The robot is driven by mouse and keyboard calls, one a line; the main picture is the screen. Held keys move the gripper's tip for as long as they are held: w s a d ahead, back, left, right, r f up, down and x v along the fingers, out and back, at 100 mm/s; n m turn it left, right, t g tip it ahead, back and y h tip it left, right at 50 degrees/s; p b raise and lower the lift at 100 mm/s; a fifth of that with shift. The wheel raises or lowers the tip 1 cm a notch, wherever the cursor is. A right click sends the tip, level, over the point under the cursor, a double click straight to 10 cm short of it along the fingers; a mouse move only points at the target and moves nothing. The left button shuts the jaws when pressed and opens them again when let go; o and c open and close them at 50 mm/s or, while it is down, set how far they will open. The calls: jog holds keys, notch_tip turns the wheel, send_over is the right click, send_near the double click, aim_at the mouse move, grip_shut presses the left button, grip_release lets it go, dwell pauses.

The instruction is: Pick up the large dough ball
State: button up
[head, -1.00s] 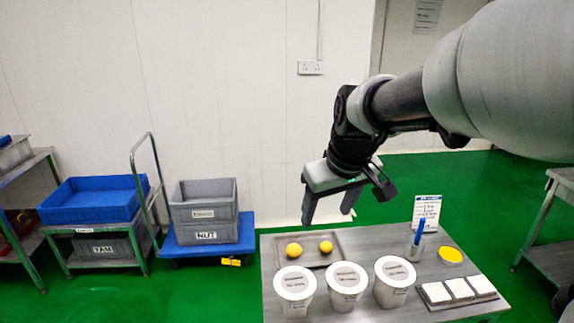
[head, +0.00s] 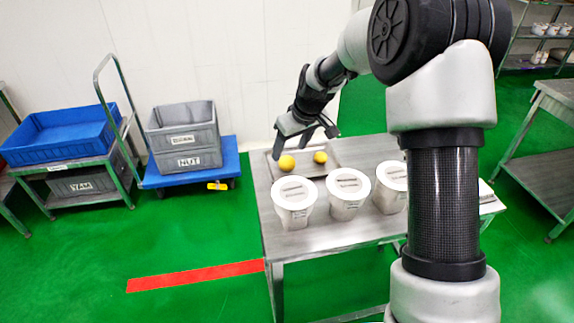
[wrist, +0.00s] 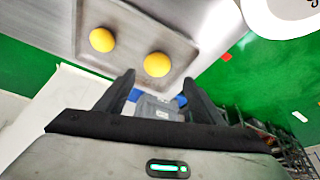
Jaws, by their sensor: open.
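Two yellow dough balls lie apart on a shallow metal tray (head: 262,172) at the table's far left. The left one (head: 286,163) looks slightly larger; I take it as the large dough ball, and it also shows in the wrist view (wrist: 157,64). The smaller dough ball (head: 320,157) is to its right, and in the wrist view (wrist: 102,40) it is farther left. My gripper (head: 305,145) is open and empty, tilted just above the tray beside the balls. In the wrist view the fingertips (wrist: 159,80) point toward the large ball, with no visible contact.
Several white lidded tubs (head: 294,203) stand in a row on the metal table (head: 310,243), in front of the tray. A blue cart (head: 229,160) with grey crates (head: 187,135) stands left of the table. My arm hides the table's right part.

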aim_at(286, 163)
jog(key=shift+x, duration=0.8)
jog(key=x, duration=0.2)
jog(key=d+x, duration=0.1)
jog(key=x, duration=0.1)
jog(key=shift+f+b, duration=0.2)
jog(key=shift+b, duration=0.2)
jog(key=shift+w+a+f, duration=0.15)
jog(key=shift+a+f, duration=0.05)
jog(key=shift+f, duration=0.3)
jog(key=c, duration=1.1)
